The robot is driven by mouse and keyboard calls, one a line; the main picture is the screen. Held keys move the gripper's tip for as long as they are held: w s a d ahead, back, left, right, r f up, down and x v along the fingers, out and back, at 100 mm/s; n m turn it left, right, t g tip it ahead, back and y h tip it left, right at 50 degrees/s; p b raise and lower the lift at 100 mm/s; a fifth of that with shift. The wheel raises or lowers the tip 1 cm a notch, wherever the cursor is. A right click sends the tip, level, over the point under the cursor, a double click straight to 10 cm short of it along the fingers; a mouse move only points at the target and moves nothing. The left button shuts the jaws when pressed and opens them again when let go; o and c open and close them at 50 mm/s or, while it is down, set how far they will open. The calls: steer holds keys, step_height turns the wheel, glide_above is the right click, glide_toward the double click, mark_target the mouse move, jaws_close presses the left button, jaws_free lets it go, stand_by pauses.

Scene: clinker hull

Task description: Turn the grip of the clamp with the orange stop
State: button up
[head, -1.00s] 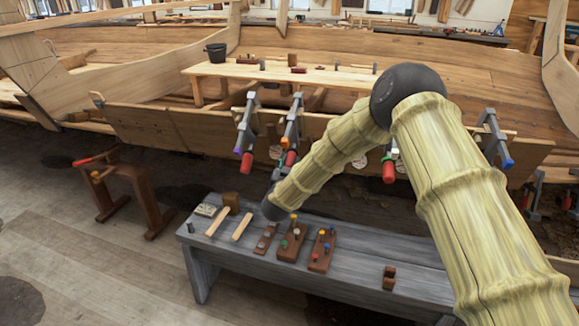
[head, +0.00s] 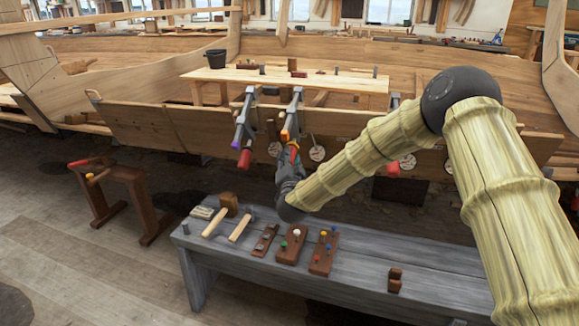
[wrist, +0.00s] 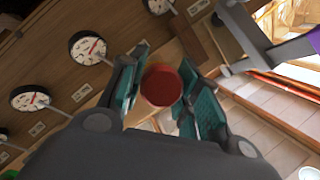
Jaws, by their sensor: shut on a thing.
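The clamp with the orange stop (head: 285,135) hangs on the hull plank, its grey bar (head: 294,108) running up to the plank's top edge. My gripper (head: 293,158) is at its lower end in the head view, and little of the red grip shows there. In the wrist view my gripper (wrist: 160,88) has its teal fingers on both sides of the round red grip (wrist: 162,86), seen end-on, and is shut on it. The clamp beside it on the left has a purple stop (head: 235,145) and a red grip (head: 244,159); its purple stop (wrist: 298,47) also shows in the wrist view.
Dials (head: 317,153) line the plank. A grey bench (head: 350,279) below my forearm carries boards with coloured pegs (head: 292,245), mallets (head: 215,222) and small blocks. A brown trestle (head: 118,203) stands on the floor at left. Another red grip (head: 393,169) shows behind my arm.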

steer(key=shift+m, duration=0.3)
stand_by(0.4)
steer(key=o, duration=1)
steer(key=shift+o, duration=0.2)
steer(key=shift+s, duration=0.1)
steer(key=s+f, duration=0.1)
steer(key=s, duration=1)
steer(key=shift+s+d+f, duration=0.3)
steer(key=shift+s+d, duration=0.05)
steer(key=shift+d, duration=0.05)
